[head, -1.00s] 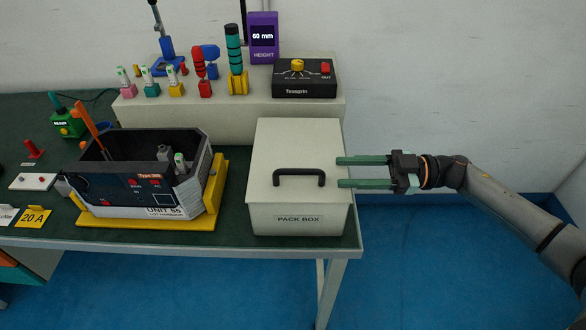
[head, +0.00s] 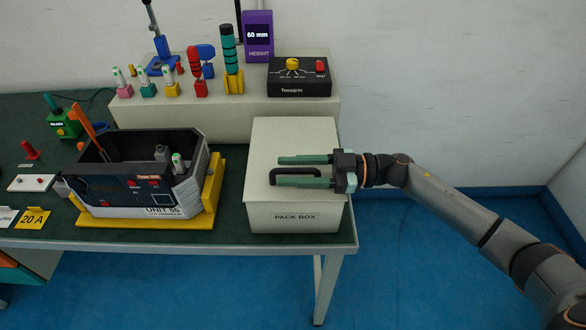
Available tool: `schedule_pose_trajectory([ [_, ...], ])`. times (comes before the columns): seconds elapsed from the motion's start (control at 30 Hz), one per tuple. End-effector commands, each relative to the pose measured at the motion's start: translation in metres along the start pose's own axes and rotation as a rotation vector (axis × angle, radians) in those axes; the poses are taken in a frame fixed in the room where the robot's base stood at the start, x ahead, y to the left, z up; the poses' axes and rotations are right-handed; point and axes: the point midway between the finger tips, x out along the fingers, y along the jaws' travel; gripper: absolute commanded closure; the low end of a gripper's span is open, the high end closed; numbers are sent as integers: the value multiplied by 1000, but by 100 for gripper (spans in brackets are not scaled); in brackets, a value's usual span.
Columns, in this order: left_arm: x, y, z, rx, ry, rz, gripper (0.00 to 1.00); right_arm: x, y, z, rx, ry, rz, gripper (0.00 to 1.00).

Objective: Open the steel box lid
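The steel box is a pale grey box labelled PACK BOX (head: 295,217) at the right end of the green table. Its lid (head: 290,140) is closed, with a black bar handle (head: 285,170) on top near the front. My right gripper (head: 276,171) reaches in from the right over the lid. Its two green fingers are spread apart, one behind the handle's bar and one across its front part in the picture. Whether they touch the handle, I cannot tell. My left gripper is not in view.
An open dark case (head: 110,200) sits on a yellow tray (head: 150,222) left of the box. Behind stands a beige ledge (head: 215,115) with several coloured tools and a black Tesogrip unit (head: 300,77). The floor right of the table is clear.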

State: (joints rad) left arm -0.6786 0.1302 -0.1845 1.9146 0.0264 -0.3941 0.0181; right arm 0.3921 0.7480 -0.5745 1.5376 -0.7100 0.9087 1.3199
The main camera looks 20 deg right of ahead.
Motion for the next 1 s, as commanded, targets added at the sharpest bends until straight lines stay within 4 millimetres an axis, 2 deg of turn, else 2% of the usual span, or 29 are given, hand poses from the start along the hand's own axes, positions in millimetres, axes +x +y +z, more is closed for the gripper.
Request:
schedule_pose_trajectory([
  [0.03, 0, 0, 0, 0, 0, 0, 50, 0, 0, 0, 0, 0, 0, 63],
  [0.37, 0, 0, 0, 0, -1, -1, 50, 0, 0, 0, -1, 0, 0, 100],
  [1.0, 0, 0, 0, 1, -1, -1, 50, -1, 1, 0, -3, -1, 2, 100],
])
